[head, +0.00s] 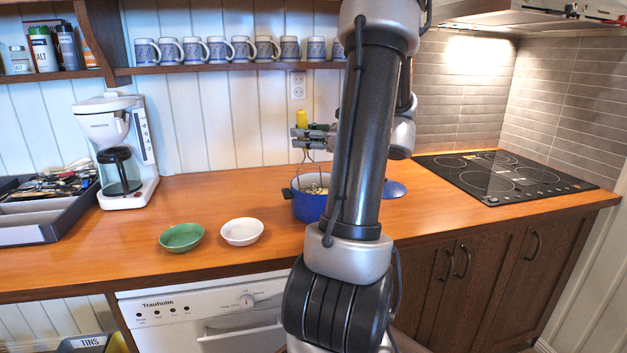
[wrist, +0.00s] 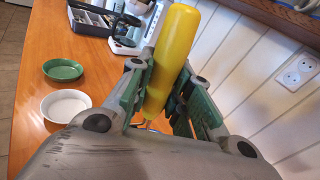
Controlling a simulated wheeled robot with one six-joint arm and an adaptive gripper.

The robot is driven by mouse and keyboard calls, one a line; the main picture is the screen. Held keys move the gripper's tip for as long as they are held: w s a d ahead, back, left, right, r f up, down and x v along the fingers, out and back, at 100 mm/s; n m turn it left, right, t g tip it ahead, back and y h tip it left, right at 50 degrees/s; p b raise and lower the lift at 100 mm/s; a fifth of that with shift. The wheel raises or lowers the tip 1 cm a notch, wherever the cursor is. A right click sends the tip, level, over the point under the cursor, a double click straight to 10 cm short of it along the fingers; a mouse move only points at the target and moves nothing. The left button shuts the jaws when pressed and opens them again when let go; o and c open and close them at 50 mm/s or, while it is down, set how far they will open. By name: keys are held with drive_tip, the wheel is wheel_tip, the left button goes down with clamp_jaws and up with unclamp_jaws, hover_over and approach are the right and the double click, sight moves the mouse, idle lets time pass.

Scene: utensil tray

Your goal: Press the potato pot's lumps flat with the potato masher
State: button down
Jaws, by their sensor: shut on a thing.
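The potato masher has a yellow handle (wrist: 172,62), and my gripper (head: 312,136) is shut on it. In the head view the yellow handle end (head: 302,118) stands above the fingers, and the masher's thin wire shaft runs down toward the pot. The blue potato pot (head: 306,206) stands on the counter, partly hidden behind my arm. Pale contents show inside it, but single lumps are too small to tell. The masher's lower end is at or in the pot's opening; I cannot tell whether it touches the contents. The pot is not visible in the wrist view.
A blue lid (head: 396,188) lies right of the pot. A green bowl (head: 181,238) and a white bowl (head: 242,232) stand left of it. A coffee maker (head: 118,150) and a utensil tray (head: 48,228) are farther left. The hob (head: 500,178) is at right. Mugs (head: 218,50) line the shelf.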

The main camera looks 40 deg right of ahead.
drive_tip(key=shift+r, duration=2.55)
drive_tip(key=shift+s, duration=0.1)
